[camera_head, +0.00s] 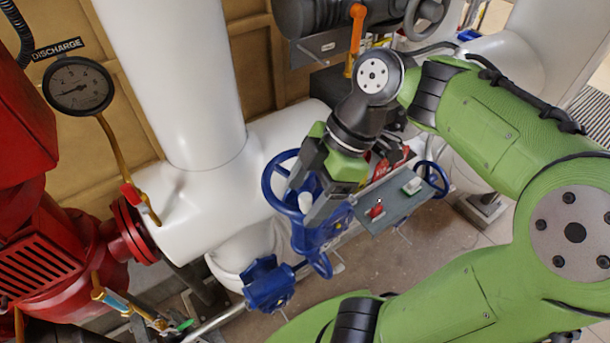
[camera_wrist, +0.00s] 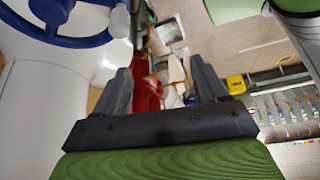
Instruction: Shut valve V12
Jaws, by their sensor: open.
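No V12 label can be read in either view. A blue handwheel (camera_head: 268,190) with a white knob (camera_head: 305,202) sits on a blue valve body below the white pipe. My gripper (camera_head: 304,196) is open beside this wheel, its fingers near the knob; I cannot tell whether they touch. In the wrist view, my gripper (camera_wrist: 161,68) has nothing between its fingers. The blue wheel (camera_wrist: 70,38) and its white knob (camera_wrist: 119,22) show at the upper left, outside the fingers. A second blue handwheel (camera_head: 444,180) is partly hidden behind a grey panel.
The grey panel (camera_head: 395,200) with a red and a white part stands right of my gripper. White pipe (camera_head: 175,75) rises behind. Red machinery (camera_head: 50,250) and a DISCHARGE gauge (camera_head: 78,86) fill the left. An orange lever (camera_head: 356,30) is above. Bare floor (camera_head: 370,265) shows below.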

